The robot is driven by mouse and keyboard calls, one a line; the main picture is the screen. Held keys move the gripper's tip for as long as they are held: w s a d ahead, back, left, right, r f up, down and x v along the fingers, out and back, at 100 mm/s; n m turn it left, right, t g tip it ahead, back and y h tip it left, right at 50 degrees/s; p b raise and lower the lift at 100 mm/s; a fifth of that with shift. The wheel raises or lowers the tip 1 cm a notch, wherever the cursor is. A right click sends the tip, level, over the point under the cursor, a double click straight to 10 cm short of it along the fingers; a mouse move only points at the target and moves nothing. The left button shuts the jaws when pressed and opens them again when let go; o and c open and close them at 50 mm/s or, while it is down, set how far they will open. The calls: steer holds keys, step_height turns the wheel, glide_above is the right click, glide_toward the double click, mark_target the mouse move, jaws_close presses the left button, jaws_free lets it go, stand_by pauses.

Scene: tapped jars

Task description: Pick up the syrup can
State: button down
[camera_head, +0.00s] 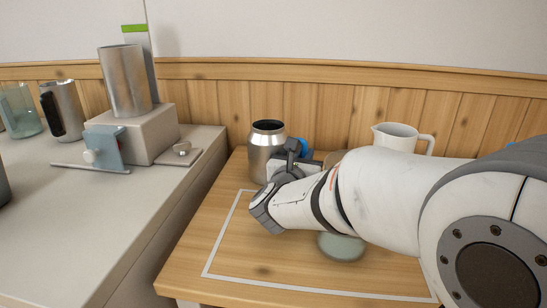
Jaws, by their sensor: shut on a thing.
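The syrup can appears to be the shiny metal can (262,158) with a dark round top, upright at the back left of the wooden table. My gripper (290,156) is at the can's right side and shut on it. The fingertips are mostly hidden by the gripper body and wrist. The can's lower right side is hidden too, and I cannot tell whether its base touches the table.
My arm crosses the wooden table (232,254) from the right. A white jug (397,138) stands behind it. A pale green disc (342,247) lies partly under it. On the left grey counter (70,225) stand a tall metal cylinder (124,82) on a block and a black-handled jug (66,110).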

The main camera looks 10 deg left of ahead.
steer(key=shift+r, duration=0.1)
step_height(320, 180, up, 10)
steer(key=p, duration=0.3)
stand_by(0.4)
stand_by(1.0)
steer(key=shift+a, duration=0.15)
stand_by(0.4)
